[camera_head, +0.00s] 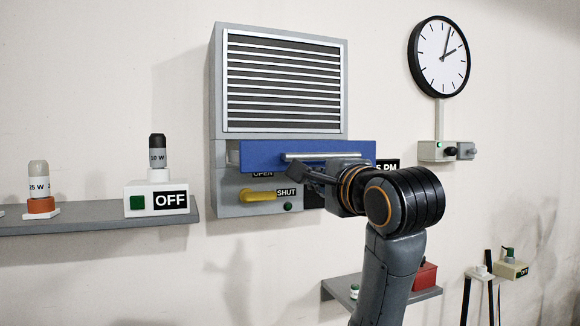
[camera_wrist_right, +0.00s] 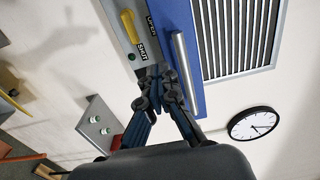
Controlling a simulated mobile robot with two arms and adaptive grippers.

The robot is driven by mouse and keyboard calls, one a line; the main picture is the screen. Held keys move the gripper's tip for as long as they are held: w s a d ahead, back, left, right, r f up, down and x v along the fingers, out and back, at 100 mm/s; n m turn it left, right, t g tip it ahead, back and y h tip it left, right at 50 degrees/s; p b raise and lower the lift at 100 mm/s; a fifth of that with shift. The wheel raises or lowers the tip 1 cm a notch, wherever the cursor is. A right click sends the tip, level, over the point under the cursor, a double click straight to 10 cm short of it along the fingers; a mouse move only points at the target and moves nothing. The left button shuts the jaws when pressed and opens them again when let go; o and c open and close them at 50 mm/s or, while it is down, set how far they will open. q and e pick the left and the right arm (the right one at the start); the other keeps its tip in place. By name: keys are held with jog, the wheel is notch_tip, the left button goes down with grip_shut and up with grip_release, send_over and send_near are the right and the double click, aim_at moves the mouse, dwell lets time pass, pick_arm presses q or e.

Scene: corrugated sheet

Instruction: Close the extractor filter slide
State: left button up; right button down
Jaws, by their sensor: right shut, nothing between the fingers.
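The extractor is a grey wall box with a louvred grille (camera_head: 284,82). Below the grille is the filter slide, with a blue front (camera_head: 262,155) and a silver bar handle (camera_head: 335,156). The blue front stands out from the housing. In the right wrist view the blue front (camera_wrist_right: 186,20) and bar handle (camera_wrist_right: 185,72) run beside the fingers. My right gripper (camera_head: 318,176) is shut and empty, at the lower edge of the blue front by the handle; its fingertips (camera_wrist_right: 160,76) also show in the wrist view. Whether they touch the slide is unclear. My left gripper is not in view.
Under the slide are a yellow lever (camera_head: 257,195) beside OPEN and SHUT labels and a green button (camera_head: 287,206). A wall clock (camera_head: 439,56) hangs right. A grey shelf (camera_head: 95,217) is at left; a lower shelf (camera_head: 340,289) carries a red box (camera_head: 425,277).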

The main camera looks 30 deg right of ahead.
aim_at(304, 154)
jog(key=p+x, duration=0.4)
jog(key=x, duration=0.6)
jog(key=shift+w+a, duration=0.2)
jog(key=shift+a, duration=0.05)
